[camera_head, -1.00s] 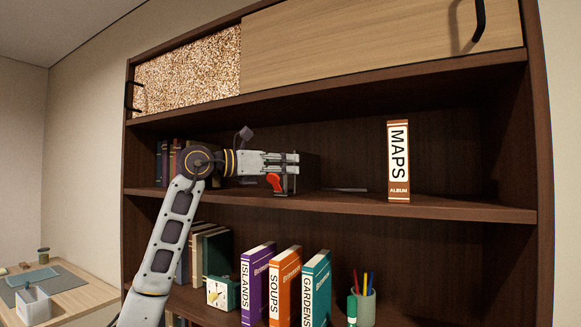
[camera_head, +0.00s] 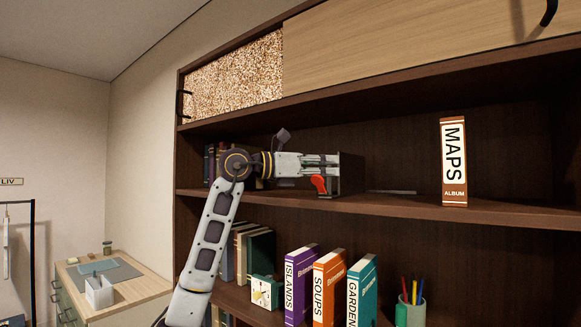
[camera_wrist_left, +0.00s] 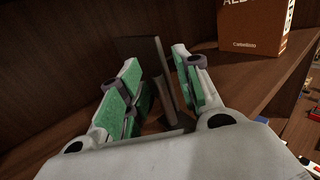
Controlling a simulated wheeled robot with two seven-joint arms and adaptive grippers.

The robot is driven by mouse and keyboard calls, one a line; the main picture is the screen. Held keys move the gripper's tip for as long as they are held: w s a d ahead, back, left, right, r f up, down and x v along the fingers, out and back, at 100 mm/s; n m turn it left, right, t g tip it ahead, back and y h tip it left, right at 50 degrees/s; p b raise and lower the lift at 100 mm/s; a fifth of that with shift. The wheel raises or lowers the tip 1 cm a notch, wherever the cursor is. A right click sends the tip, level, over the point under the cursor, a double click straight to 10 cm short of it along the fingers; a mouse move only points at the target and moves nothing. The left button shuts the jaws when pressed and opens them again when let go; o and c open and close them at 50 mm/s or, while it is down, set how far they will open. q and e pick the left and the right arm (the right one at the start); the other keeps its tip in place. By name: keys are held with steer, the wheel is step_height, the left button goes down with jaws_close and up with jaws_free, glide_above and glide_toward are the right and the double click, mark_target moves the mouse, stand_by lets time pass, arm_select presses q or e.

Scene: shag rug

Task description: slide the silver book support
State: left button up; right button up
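The silver book support shows as a dark grey upright plate (camera_wrist_left: 150,62) in the left wrist view, standing between my fingers. In the head view, its upright (camera_head: 352,173) stands on the middle shelf, with a thin flat strip (camera_head: 392,192) on the shelf to its right. My left gripper (camera_head: 335,166) reaches it from the left at shelf height. In the wrist view, my left fingers (camera_wrist_left: 160,88) are apart on either side of the plate, with a gap visible; firm contact cannot be told. My right gripper is not in view.
The MAPS album (camera_head: 454,165) stands upright to the right on the same shelf (camera_head: 480,210); bare shelf lies between. A red item (camera_head: 319,184) is below my gripper. Dark books (camera_head: 210,163) stand behind my arm. Books and a pen cup (camera_head: 411,312) occupy the shelf below.

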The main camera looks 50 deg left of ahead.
arm_select(q)
steer(key=v, duration=1)
stand_by(0.3)
steer(key=shift+a, duration=0.1)
stand_by(0.3)
